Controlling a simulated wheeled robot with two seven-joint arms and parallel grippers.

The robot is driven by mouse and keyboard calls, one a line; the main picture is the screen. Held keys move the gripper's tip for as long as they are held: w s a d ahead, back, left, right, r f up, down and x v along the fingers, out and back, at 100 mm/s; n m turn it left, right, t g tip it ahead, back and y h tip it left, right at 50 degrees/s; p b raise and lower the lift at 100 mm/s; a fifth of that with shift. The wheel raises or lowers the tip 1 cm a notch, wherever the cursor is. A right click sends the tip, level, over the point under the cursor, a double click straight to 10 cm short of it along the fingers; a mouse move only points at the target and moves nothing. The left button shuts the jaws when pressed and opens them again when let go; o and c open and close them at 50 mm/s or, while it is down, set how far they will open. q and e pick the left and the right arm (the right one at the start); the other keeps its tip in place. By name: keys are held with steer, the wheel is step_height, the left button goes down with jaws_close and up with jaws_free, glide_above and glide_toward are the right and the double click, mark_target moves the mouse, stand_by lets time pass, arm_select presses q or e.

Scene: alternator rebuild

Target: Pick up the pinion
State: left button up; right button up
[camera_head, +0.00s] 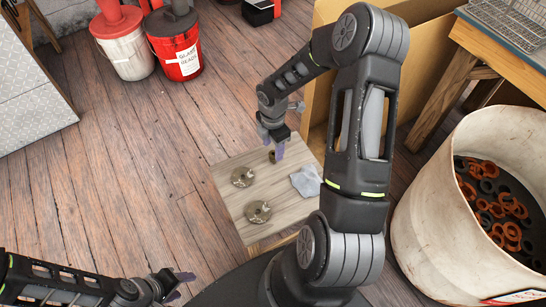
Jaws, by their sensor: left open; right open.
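A small brownish piece (272,156), which looks like the pinion, stands near the back edge of a small wooden table (222,180). Two round metal parts with a raised centre, one (242,177) behind the other (258,212), lie on the table's left half. My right gripper (273,146) is open with its fingers pointing down at the small piece; I cannot tell whether they touch it. My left gripper (182,286) is open and empty at the lower left, over the floor and away from the table.
A grey-blue cloth (306,181) lies on the table's right side. A large white bin (448,215) with orange and dark rings stands at the right. A cardboard box (320,100) is behind my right arm. Red (178,55) and white (127,50) buckets stand at the back left.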

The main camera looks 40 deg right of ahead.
mark_target(272, 155)
step_height(272, 155, down, 5)
steer(key=shift+w+f+b, duration=0.1)
steer(key=shift+w+b, duration=0.05)
steer(key=shift+b, duration=0.35)
steer(key=shift+c, duration=0.3)
jaws_close()
stand_by(0.6)
